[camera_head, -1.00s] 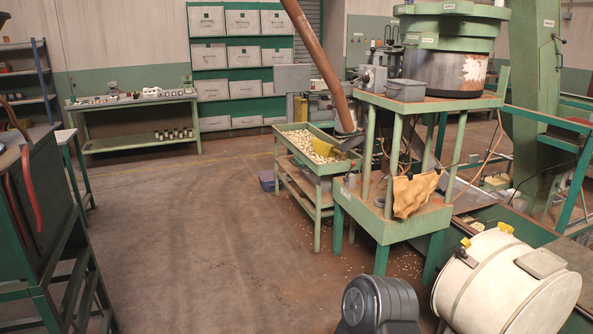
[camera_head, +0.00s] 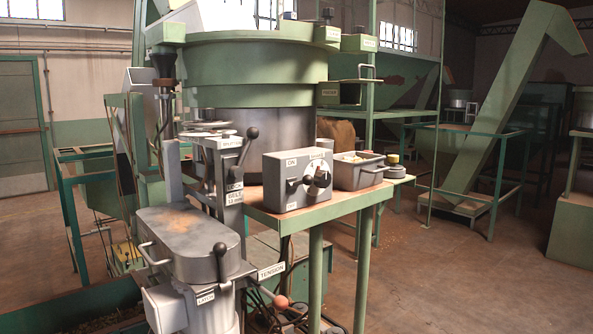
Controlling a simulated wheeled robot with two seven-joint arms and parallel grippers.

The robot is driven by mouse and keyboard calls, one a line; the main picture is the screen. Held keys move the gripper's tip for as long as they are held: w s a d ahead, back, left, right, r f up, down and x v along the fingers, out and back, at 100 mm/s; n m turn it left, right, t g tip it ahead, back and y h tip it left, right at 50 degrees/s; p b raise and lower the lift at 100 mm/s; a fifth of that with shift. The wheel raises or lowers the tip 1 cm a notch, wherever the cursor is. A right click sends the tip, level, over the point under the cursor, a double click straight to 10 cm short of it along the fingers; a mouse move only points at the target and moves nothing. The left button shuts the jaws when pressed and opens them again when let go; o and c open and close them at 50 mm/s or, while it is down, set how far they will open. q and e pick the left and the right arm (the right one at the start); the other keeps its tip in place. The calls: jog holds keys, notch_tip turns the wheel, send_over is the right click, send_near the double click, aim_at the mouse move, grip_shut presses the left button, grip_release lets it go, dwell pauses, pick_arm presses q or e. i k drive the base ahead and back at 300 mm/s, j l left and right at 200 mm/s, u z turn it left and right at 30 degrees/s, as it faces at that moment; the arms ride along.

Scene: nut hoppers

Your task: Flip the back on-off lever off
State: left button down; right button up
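A grey control box (camera_head: 297,180) stands on the green table beside the big green drum machine. Its front has an ON mark at the upper left and a small dark lever (camera_head: 292,186) below it; whether the lever points to on or off is too small to tell. A larger dark knob (camera_head: 321,179) sits to the right of the lever. Neither of my grippers shows in the head view.
The green table (camera_head: 330,208) also carries a grey bin (camera_head: 358,171). A grey machine (camera_head: 188,243) with a handle and black-knobbed lever (camera_head: 220,262) stands at front left. Open floor (camera_head: 415,270) lies to the right, with a green inclined conveyor (camera_head: 507,105) beyond.

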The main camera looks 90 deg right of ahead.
aim_at(308, 179)
jog(key=z, duration=2.45)
